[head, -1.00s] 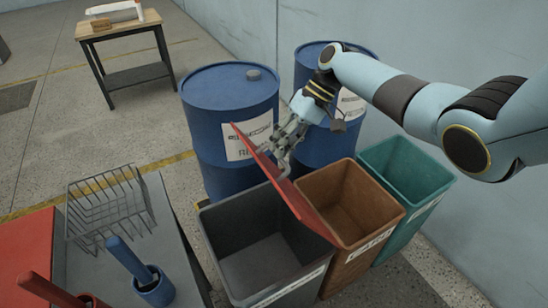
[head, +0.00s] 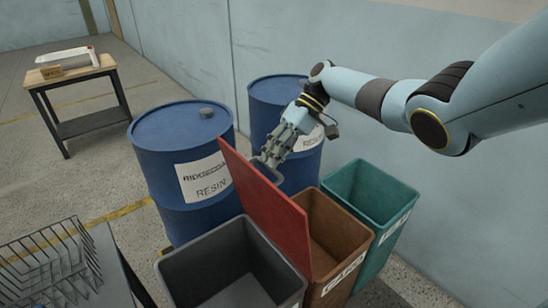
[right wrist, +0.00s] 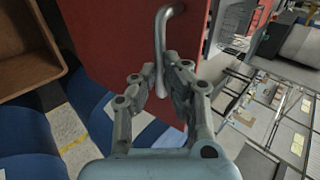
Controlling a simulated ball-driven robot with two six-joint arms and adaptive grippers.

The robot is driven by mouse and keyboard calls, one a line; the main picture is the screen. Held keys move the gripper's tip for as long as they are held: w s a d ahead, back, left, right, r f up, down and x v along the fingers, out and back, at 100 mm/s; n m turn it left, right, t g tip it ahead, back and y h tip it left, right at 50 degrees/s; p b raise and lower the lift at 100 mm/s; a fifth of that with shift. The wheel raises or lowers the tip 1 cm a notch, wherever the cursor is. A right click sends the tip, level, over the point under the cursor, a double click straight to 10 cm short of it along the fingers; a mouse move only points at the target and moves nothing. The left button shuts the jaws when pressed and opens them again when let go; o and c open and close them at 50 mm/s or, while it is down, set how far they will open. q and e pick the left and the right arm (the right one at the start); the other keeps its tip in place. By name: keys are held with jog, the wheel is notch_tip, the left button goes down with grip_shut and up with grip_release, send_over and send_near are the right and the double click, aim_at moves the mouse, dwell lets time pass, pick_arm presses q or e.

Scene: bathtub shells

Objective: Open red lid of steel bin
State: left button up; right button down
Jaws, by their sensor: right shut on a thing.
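The red lid (head: 268,210) stands raised and steeply tilted, between the grey steel bin (head: 204,262) and the brown bin (head: 335,228). The grey bin's mouth is uncovered. My right gripper (head: 268,160) is at the lid's upper far edge. In the right wrist view its fingers (right wrist: 163,85) are shut on the grey metal handle (right wrist: 164,35) of the lid, and the red lid (right wrist: 105,35) fills the area behind. My left gripper is not in view.
A teal bin (head: 370,193) stands right of the brown one. Two blue drums (head: 170,150) stand behind the bins, close to my right gripper. A wire rack (head: 45,260) is at lower left, a wooden-topped table (head: 70,72) at the back left. A wall runs along the right.

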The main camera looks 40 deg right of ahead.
jog(key=shift+s+d+f, duration=0.1)
jog(key=shift+s+f, duration=0.2)
jog(key=shift+f, duration=0.25)
jog(key=shift+s+d+f, duration=0.1)
jog(key=shift+s+f, duration=0.15)
jog(key=shift+f, duration=0.3)
jog(key=c, duration=1.8)
grip_release()
jog(key=shift+a, duration=0.1)
jog(key=o, duration=0.4)
jog(key=shift+w+d+f, duration=0.2)
jog(key=shift+w+f, duration=0.1)
jog(key=shift+w, duration=0.1)
jog(key=shift+s+r, duration=0.1)
jog(key=shift+r, duration=0.05)
jog(key=v, duration=1.2)
jog(key=shift+w+a+r, duration=0.15)
jog(key=shift+w+r, duration=0.2)
jog(key=shift+w, duration=0.05)
